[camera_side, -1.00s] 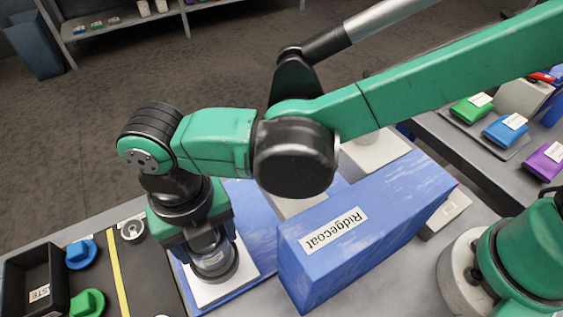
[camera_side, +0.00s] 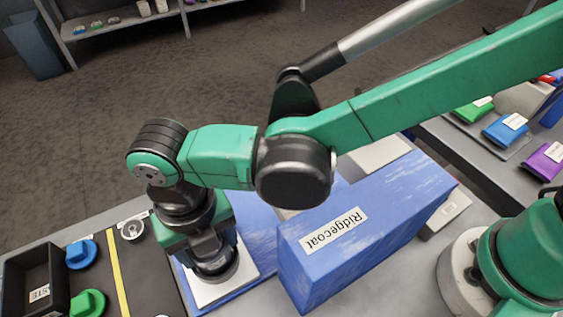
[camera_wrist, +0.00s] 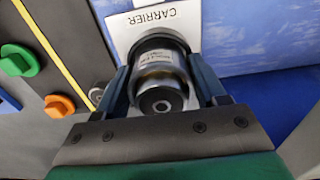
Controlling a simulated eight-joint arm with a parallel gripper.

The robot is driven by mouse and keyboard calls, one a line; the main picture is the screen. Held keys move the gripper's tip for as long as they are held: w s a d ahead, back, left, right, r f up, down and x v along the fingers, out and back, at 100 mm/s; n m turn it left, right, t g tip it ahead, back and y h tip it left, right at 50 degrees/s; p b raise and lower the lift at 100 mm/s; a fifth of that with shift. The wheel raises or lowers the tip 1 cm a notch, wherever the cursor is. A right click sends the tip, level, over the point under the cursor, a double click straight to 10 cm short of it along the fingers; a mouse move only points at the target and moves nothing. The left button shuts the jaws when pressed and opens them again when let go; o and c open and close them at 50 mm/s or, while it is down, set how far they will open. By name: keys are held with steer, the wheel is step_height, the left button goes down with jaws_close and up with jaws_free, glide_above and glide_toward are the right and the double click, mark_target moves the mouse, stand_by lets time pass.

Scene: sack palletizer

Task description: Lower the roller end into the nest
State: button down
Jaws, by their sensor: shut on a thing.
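In the wrist view, a silver metal roller (camera_wrist: 160,78) sits between the two fingers of my gripper (camera_wrist: 158,66), which is shut on it. The roller's near end is dark with a round hole in its middle. Behind it lies a white plate (camera_wrist: 128,24) marked CARRIER, with a dark round rim partly showing around the roller's far end. The nest is not clearly seen, and I cannot tell whether the roller touches it. In the side view, my gripper (camera_side: 214,264) points down over the white plate (camera_side: 250,268) and hides most of the roller.
A large blue Ridgecoat block (camera_side: 390,215) stands close right of my gripper. At left are a yellow stripe (camera_side: 118,275), blue (camera_side: 82,253) and green (camera_side: 88,302) knobs, and a black bin (camera_side: 32,285). A small silver round fitting (camera_side: 132,229) lies near the stripe.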

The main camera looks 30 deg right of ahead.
steer(key=shift+f, duration=0.8)
stand_by(0.8)
jaws_free()
steer(key=shift+r, duration=4)
steer(key=shift+f, duration=4)
steer(key=shift+r, duration=4.05)
